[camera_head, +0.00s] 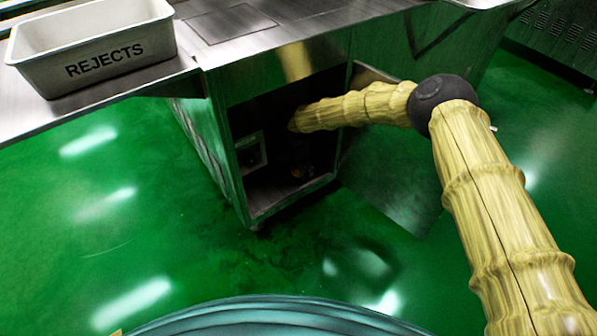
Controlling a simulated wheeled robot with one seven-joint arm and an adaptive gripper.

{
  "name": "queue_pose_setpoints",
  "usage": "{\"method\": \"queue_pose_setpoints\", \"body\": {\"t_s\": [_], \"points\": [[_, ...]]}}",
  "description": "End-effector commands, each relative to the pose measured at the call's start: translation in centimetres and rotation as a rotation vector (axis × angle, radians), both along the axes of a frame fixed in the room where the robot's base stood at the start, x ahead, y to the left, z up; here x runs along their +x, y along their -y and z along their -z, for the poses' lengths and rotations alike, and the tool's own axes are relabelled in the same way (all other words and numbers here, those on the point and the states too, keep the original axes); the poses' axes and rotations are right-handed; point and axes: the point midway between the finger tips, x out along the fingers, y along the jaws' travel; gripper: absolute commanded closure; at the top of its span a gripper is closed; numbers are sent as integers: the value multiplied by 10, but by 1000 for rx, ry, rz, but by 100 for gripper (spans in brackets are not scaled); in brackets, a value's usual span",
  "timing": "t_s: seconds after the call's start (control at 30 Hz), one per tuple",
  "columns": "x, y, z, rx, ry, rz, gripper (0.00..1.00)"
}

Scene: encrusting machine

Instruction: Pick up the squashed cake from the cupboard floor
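The open cupboard (252,205) under the steel counter is dark inside. My arm reaches into it from the right, and its far end goes into the shadow. My gripper (302,158) is barely discernible as a dark shape below the arm's end, and its fingers cannot be made out. A small brownish patch (297,173) shows low in the cupboard, right by the gripper. It may be the squashed cake, but it is too dark to be sure or to tell whether the gripper touches it.
A white bin marked REJECTS (120,62) stands on the counter (30,118) at upper left. A pale box-like fitting (250,152) is on the cupboard's left inside. The cupboard door (400,190) hangs open on the right, below my arm. The green floor in front is clear.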

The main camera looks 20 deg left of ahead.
Motion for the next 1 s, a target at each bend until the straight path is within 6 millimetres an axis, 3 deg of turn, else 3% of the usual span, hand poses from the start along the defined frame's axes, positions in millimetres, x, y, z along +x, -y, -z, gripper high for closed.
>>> {"method": "queue_pose_setpoints", "body": {"t_s": [0.07, 0.37, 0.73, 1.0], "points": [[0, 0, 0, 0, 0, 0, 18], [0, 0, 0, 0, 0, 0, 69], [0, 0, -4, 0, 0, -1, 69], [-1, -1, -27, 1, 0, -1, 69]]}}
